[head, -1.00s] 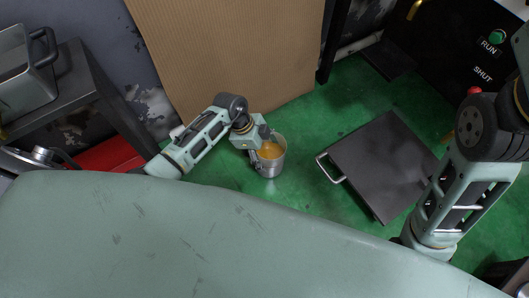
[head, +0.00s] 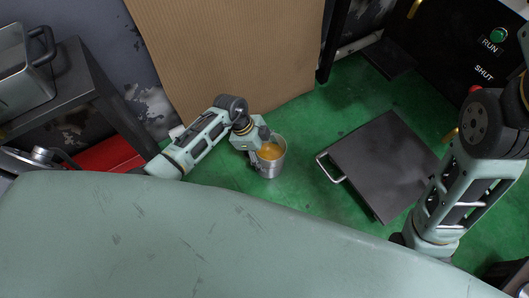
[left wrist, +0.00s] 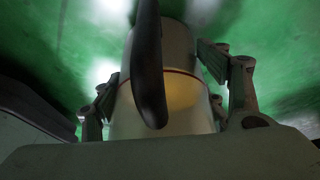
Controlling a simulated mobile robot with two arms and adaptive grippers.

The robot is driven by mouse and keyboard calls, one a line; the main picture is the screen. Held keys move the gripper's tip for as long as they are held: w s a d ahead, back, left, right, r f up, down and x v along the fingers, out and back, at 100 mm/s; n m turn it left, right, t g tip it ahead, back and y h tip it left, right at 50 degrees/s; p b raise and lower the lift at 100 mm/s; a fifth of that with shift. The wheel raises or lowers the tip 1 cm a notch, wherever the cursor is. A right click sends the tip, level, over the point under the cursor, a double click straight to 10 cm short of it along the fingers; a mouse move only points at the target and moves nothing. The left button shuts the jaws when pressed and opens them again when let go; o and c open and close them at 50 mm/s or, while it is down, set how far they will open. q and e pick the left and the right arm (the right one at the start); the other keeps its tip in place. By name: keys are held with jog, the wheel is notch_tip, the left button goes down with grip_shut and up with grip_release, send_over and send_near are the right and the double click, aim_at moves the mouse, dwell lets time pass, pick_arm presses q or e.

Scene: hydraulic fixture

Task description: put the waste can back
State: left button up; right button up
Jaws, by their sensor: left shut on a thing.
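The waste can (head: 272,170) is a small silvery metal can with an open top and orange-yellow inside. It is over the green floor in the middle of the head view; I cannot tell whether it touches the floor. My left gripper (head: 259,145) is shut on it from its upper left side. In the left wrist view the can (left wrist: 185,118) is between the fingers, with a dark curved handle (left wrist: 149,70) in front of it. My right arm shows at the right of the head view, but its gripper is out of view.
A dark flat plate (head: 385,165) with a metal handle (head: 331,169) lies on the floor to the right of the can. A cardboard sheet (head: 230,55) leans behind. A dark shelf (head: 75,85) and red box (head: 105,155) stand left. A black RUN/SHUT panel (head: 450,50) is at the back right.

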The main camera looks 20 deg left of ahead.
pick_arm(q)
jog(key=o, duration=1.8)
jog(key=shift+o, duration=1.4)
jog(key=shift+s, duration=0.1)
jog(key=v, duration=1.2)
